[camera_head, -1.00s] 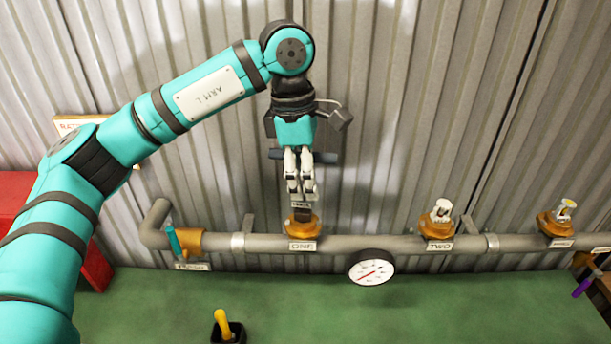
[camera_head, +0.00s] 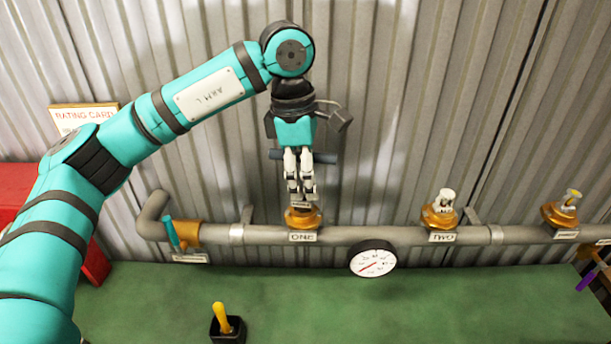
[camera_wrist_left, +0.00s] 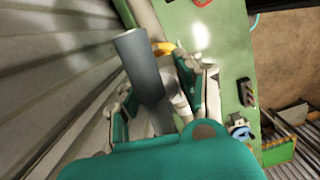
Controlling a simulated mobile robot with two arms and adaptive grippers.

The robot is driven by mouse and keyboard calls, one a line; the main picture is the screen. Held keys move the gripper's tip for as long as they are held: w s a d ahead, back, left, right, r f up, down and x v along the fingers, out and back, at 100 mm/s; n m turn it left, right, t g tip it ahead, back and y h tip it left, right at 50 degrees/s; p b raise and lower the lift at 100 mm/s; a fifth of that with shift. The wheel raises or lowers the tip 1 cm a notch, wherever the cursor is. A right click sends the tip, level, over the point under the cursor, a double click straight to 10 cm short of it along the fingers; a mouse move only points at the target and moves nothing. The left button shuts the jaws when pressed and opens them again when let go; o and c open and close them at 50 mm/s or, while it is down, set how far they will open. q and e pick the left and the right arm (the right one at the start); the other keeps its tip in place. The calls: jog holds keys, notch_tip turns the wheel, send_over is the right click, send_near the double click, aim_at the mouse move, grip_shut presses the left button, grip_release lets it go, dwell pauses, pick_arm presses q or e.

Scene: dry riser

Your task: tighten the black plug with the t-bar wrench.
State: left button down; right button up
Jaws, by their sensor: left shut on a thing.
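My left gripper (camera_head: 303,192) points straight down over the brass outlet (camera_head: 303,217) labelled ONE and is shut on the t-bar wrench. The wrench's dark blue-grey crossbar (camera_head: 325,157) shows on both sides of the fingers in the head view. In the left wrist view a thick grey bar (camera_wrist_left: 140,65) lies between the finger linkages, with a bit of brass ring beyond it. The lower end of the wrench is at the top of outlet ONE. The black plug is not clearly seen; the fingers and wrench cover that spot. My right gripper is out of view.
A grey pipe (camera_head: 340,236) runs along the corrugated wall, with outlet TWO (camera_head: 440,215), another outlet (camera_head: 561,213) and a pressure gauge (camera_head: 373,258). A teal-handled valve (camera_head: 184,234) is at left. A yellow-handled tool (camera_head: 222,318) stands in a black holder on the green bench.

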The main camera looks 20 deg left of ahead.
pick_arm(q)
jog(key=shift+f+b, duration=0.65)
jog(key=shift+f, duration=0.2)
jog(key=m, duration=0.5)
jog(key=shift+s+m+g, duration=0.15)
jog(key=shift+m+g, duration=0.15)
jog(key=shift+m, duration=0.1)
jog(key=shift+m, duration=0.9)
jog(key=shift+r+n+b, duration=0.1)
jog(key=shift+n+b, duration=0.2)
jog(key=shift+n, duration=0.3)
